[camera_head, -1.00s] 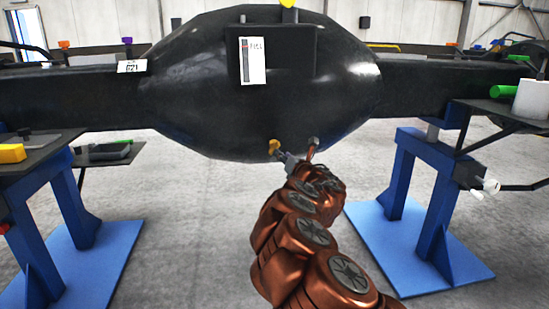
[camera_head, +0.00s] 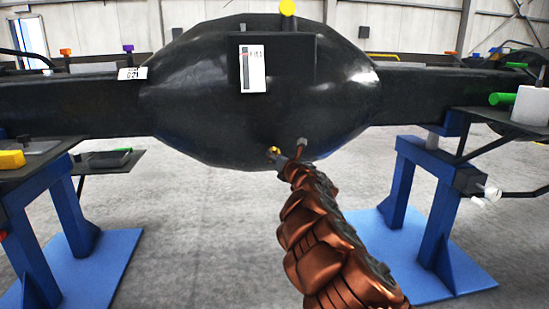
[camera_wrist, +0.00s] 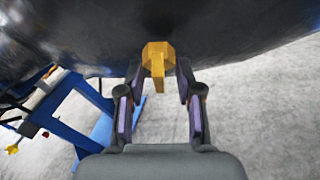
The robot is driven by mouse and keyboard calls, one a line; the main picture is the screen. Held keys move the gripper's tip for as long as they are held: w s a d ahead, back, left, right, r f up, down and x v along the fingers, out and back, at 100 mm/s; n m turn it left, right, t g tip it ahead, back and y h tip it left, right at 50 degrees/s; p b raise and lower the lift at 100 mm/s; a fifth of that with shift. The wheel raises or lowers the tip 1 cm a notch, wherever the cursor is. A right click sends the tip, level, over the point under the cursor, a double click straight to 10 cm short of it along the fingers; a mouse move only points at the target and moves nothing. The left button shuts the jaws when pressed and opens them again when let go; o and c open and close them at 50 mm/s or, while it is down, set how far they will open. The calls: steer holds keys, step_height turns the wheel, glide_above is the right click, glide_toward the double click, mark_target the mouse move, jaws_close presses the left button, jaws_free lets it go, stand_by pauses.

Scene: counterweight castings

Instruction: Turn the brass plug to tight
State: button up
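The brass plug (camera_head: 274,151) sits low on the underside of the large black casting (camera_head: 210,110). In the wrist view the brass plug (camera_wrist: 157,52) has a faceted head with a narrow tab pointing down in the picture. My gripper (camera_wrist: 159,75) is open, with one finger on each side of the plug. Gaps show between the plug and both fingers, so they appear apart from it. In the head view my gripper (camera_head: 283,163) is at the plug, small and partly hidden by my arm.
Blue stands (camera_head: 421,195) on blue base plates hold the casting's beam at both sides. A shelf with a yellow object (camera_head: 12,159) is at left; a white cylinder (camera_head: 529,104) is at right. Grey floor below the casting is clear.

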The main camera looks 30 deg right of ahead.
steer(key=shift+w, duration=0.35)
steer(key=shift+d, duration=0.1)
jaws_close()
